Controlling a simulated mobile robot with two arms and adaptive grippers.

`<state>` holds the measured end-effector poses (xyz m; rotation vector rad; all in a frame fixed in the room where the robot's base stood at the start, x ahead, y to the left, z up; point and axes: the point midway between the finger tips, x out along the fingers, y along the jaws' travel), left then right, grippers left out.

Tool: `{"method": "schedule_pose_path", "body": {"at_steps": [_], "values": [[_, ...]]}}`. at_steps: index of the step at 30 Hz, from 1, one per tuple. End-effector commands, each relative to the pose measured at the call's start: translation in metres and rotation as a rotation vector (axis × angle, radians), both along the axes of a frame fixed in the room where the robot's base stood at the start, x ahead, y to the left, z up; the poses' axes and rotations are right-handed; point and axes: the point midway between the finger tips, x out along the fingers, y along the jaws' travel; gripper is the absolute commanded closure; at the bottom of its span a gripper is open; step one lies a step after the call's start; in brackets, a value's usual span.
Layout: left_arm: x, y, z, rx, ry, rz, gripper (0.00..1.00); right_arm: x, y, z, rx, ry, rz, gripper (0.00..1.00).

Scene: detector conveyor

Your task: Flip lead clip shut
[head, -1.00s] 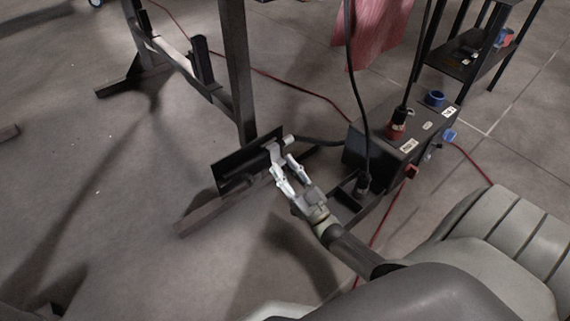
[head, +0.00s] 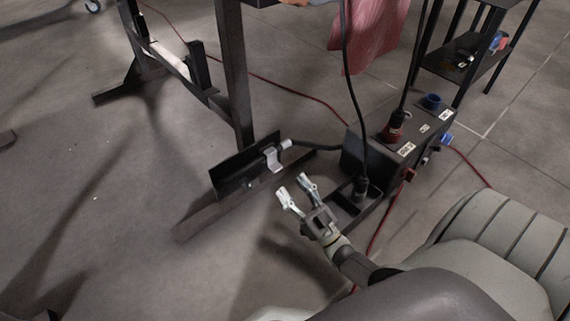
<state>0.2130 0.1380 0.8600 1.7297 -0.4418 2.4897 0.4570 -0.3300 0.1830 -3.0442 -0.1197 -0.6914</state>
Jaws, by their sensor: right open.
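The lead clip (head: 272,158) is a small light-grey bent metal piece on a dark upright plate (head: 232,176) near the foot of the table leg. A black lead with a pale grey plug end (head: 287,144) meets it at its upper right. I cannot tell from this view whether the clip is fully shut. My right gripper (head: 296,188) is open and empty, a little below and right of the clip, apart from it, with its fingers pointing up toward the plate. My left gripper is not in view.
A dark power box (head: 398,150) with blue and red sockets stands right of the plate. Black cables hang down to it. A red cable (head: 290,90) crosses the floor. A dark table leg (head: 234,80) rises behind the plate. Floor at left is mostly clear.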

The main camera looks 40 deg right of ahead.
Motion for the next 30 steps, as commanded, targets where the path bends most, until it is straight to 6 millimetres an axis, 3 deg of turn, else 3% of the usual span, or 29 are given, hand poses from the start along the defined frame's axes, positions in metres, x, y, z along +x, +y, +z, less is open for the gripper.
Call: {"method": "schedule_pose_path", "body": {"at_steps": [6,12,30], "values": [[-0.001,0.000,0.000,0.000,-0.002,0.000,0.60,-0.039,-0.003,-0.019,0.000,0.003,-0.001,0.50],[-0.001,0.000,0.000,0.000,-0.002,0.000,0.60,-0.056,-0.004,-0.027,0.000,0.000,-0.001,0.50],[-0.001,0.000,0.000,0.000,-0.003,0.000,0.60,-0.057,-0.005,-0.028,0.000,-0.001,0.000,0.50]]}}
